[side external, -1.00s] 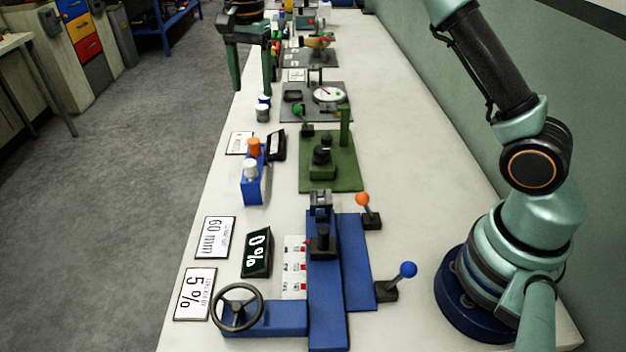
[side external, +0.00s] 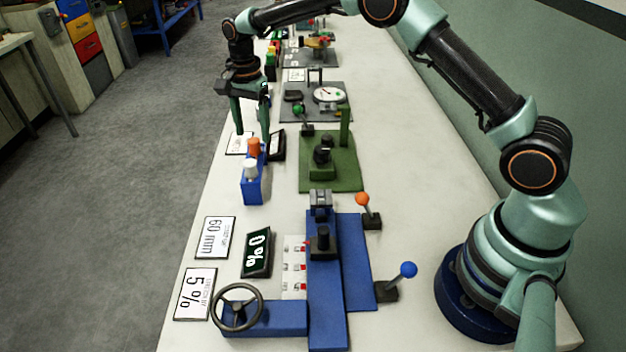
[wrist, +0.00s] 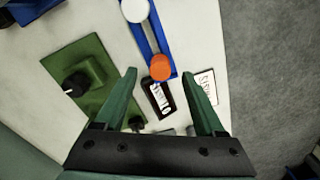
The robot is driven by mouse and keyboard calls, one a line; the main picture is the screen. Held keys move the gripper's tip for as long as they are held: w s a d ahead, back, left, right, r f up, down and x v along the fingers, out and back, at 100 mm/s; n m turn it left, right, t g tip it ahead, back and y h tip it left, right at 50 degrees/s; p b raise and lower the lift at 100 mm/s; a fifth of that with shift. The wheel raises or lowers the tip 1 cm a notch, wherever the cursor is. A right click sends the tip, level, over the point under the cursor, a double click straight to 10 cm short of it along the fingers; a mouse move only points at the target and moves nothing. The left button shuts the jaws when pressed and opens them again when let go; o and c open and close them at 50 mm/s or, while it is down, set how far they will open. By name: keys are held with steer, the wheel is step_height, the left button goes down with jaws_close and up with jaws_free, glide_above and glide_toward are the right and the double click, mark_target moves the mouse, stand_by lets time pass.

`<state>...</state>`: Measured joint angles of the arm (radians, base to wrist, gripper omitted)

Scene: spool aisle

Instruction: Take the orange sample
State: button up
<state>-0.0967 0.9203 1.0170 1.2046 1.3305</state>
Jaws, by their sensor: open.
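The orange sample (side external: 254,147) stands in a blue rack (side external: 252,187), behind a white sample (side external: 250,168) in the same rack. In the wrist view the orange sample (wrist: 161,67) shows just beyond the fingertips, a little left of the middle of the gap, with the white sample (wrist: 134,10) farther off. My gripper (side external: 252,140) is open and empty, its fingers pointing down near the orange sample. In the side view the right fingertip overlaps the area beside the orange sample; I cannot tell whether they touch.
A dark display (side external: 276,145) stands right of the rack. A green fixture (side external: 330,170) with black knobs is farther right. A blue machine with a handwheel (side external: 237,306) and a 0% display (side external: 257,252) are at the front. The bench between rack and handwheel is partly clear.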

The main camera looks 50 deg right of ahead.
mark_target(256, 154)
steer(key=shift+f, duration=1.45)
jaws_close()
steer(key=shift+r, duration=0.1)
